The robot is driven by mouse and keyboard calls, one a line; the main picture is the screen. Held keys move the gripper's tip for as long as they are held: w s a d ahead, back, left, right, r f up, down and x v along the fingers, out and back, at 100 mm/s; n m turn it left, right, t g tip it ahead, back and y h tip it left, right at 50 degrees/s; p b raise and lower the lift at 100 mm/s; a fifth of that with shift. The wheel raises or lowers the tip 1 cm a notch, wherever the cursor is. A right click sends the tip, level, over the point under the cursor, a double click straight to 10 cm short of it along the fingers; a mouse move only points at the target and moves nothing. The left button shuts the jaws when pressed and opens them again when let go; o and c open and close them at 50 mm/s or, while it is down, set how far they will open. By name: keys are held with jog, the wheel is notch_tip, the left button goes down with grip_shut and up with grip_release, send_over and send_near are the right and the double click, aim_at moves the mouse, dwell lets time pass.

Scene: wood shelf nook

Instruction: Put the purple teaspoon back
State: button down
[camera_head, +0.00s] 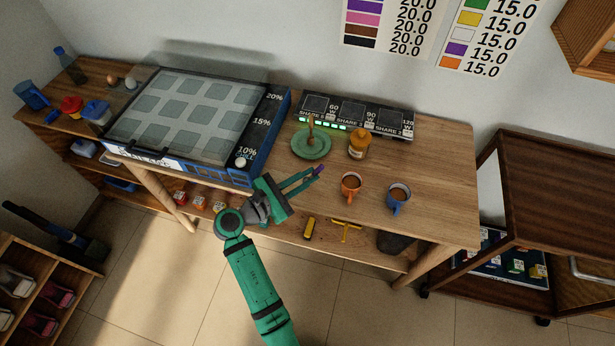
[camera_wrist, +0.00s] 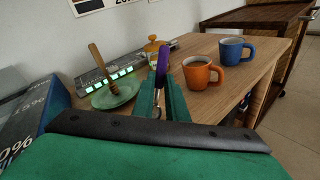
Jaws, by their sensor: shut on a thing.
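My gripper (camera_head: 301,181) is shut on the purple teaspoon (camera_head: 318,170), holding it above the front part of the wooden table. In the wrist view the teaspoon's purple handle (camera_wrist: 163,62) stands up between the fingers (camera_wrist: 160,100), with a metal part lower down, partly hidden by them. A green plate (camera_head: 311,146) with a wooden honey dipper (camera_head: 311,128) lies behind my gripper. An amber honey jar (camera_head: 359,146) stands to the plate's right. An orange mug (camera_head: 350,186) and a blue mug (camera_head: 398,197), both with brown contents, stand to the right of my gripper.
A large blue-framed device with a gridded top (camera_head: 187,115) fills the table's left. A black panel with green lights (camera_head: 352,117) lies along the wall. The table's right end (camera_head: 445,170) is clear. A dark wooden cart (camera_head: 560,190) stands at right.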

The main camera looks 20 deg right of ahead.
jog(key=shift+a, duration=0.15)
jog(key=c, duration=1.8)
grip_release()
jog(key=shift+f, duration=0.1)
jog(key=shift+o, duration=0.2)
